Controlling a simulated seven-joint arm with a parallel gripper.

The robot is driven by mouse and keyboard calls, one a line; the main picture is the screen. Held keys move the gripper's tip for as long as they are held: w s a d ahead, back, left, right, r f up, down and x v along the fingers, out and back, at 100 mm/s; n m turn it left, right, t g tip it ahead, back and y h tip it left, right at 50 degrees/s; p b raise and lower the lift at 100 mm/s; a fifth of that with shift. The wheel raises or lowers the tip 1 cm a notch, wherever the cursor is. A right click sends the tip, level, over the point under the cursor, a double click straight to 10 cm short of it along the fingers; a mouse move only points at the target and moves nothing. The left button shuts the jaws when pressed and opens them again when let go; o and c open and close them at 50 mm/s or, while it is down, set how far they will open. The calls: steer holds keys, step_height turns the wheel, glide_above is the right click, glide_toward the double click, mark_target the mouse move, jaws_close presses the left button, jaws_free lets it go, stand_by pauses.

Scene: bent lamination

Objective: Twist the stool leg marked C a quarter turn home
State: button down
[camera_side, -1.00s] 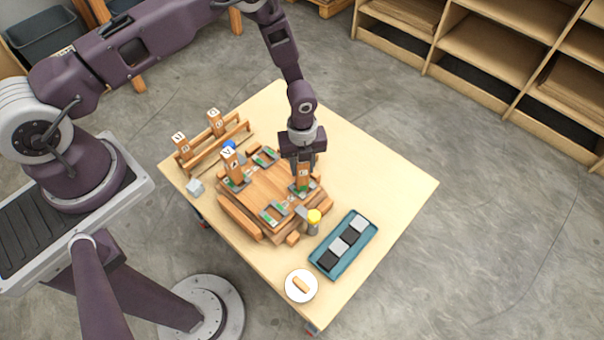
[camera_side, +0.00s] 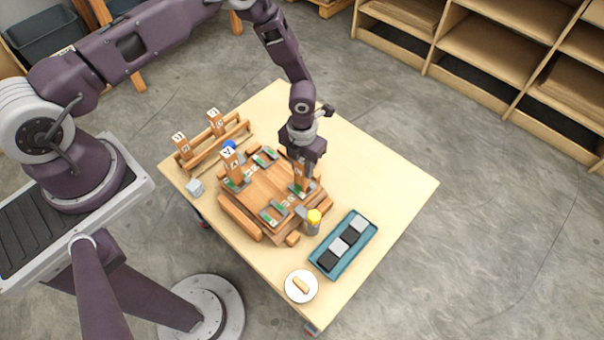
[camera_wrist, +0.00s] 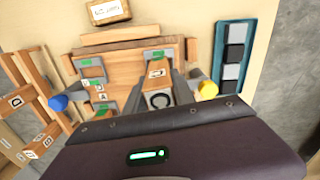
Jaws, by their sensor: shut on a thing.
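The stool seat (camera_side: 262,188) lies on the table with grey sockets and green marks near its corners. My gripper (camera_side: 303,166) points down at its right side, shut on the upright leg C (camera_side: 300,181). In the wrist view the fingers (camera_wrist: 160,92) flank the leg, whose end shows the letter C (camera_wrist: 160,101). The leg's foot is at the right socket; how deep it sits is hidden. Leg A (camera_side: 231,167) stands upright in the left socket. Two lettered legs (camera_side: 181,146) (camera_side: 215,123) stand in a wooden rack (camera_side: 222,143).
A yellow-topped post (camera_side: 314,217) stands close to the gripped leg, and a blue-topped one (camera_side: 229,147) is near leg A. A teal tray (camera_side: 324,266) holds black and grey blocks. A white disc (camera_side: 294,294) carries a wooden piece. The table's right side (camera_side: 390,185) is clear.

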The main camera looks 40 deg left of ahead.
steer(key=shift+m, duration=0.7)
steer(key=shift+c, duration=2.4)
jaws_free()
steer(key=shift+r, duration=3.5)
